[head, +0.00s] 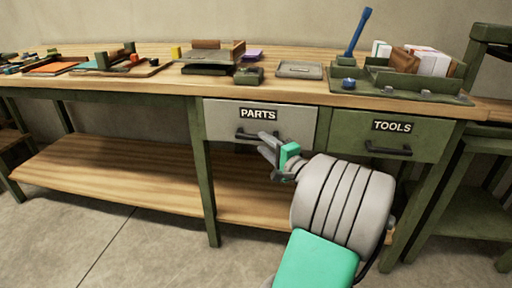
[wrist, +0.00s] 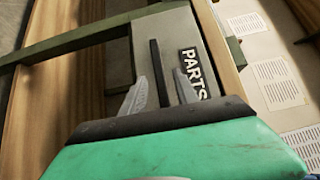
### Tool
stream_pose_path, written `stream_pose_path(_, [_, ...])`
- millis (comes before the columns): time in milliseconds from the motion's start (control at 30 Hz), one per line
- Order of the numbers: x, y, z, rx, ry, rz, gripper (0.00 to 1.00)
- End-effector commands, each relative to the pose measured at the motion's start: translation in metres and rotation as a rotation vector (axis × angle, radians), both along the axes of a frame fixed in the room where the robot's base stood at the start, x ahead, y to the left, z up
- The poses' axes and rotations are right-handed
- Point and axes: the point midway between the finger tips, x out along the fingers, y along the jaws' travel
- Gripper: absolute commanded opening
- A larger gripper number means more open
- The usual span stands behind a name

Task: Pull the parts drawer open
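The parts drawer (head: 222,119) has a light grey front with a white-on-black PARTS label (head: 258,114) and a dark bar handle (head: 250,134). Its front looks flush with the bench, so it appears closed. My gripper (head: 268,145) is in front of the drawer, at the right end of the handle in the head view. In the wrist view, my gripper's two grey fingers are apart, and the handle (wrist: 156,65) lies between them with gaps on the sides. The drawer front (wrist: 183,40) also shows there. I cannot tell whether the fingers reach past the bar.
The green TOOLS drawer (head: 423,142) is to the right, with its own dark handle. The wooden benchtop (head: 300,91) above carries trays, a clipboard and boxes. A wooden lower shelf (head: 120,172) runs below. The floor (head: 130,240) in front is clear.

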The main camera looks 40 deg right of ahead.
Motion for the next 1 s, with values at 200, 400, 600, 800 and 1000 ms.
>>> stream_pose_path(200, [0.041, -0.004, -0.003, -0.002, 0.003, 0.004, 0.36])
stream_pose_path(400, [0.052, -0.006, -0.001, -0.002, 0.003, 0.001, 0.36])
stream_pose_path(600, [0.052, -0.006, -0.001, -0.001, 0.004, 0.001, 0.33])
stream_pose_path(800, [0.052, -0.006, -0.001, -0.001, 0.004, 0.001, 0.17])
stream_pose_path(1000, [0.052, -0.006, -0.001, -0.001, 0.004, 0.001, 0.00])
